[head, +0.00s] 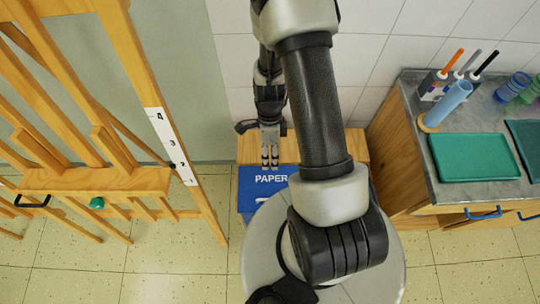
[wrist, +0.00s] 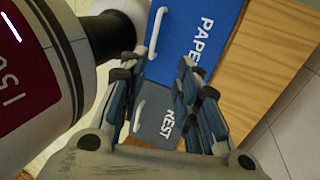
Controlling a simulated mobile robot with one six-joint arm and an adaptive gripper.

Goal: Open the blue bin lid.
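The blue bin lid (head: 250,190), lettered PAPER, lies shut below my gripper in the head view, partly hidden by my arm. In the wrist view the blue lid (wrist: 178,38) is at the top, with a white bar handle (wrist: 156,32) along its left side. My gripper (head: 270,164) is at the lid's back edge as seen from the head, by the wooden top. In the wrist view my gripper (wrist: 158,70) has its two fingers apart with nothing between them. I cannot tell whether the fingertips touch the lid.
A grey lid (wrist: 155,118) lettered REST shows between the fingers, next to the blue one. A wooden surround (wrist: 255,60) borders the lids, near a tiled wall. A wooden easel (head: 100,180) stands left; a counter (head: 415,110) with a green tray (head: 475,157) stands right.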

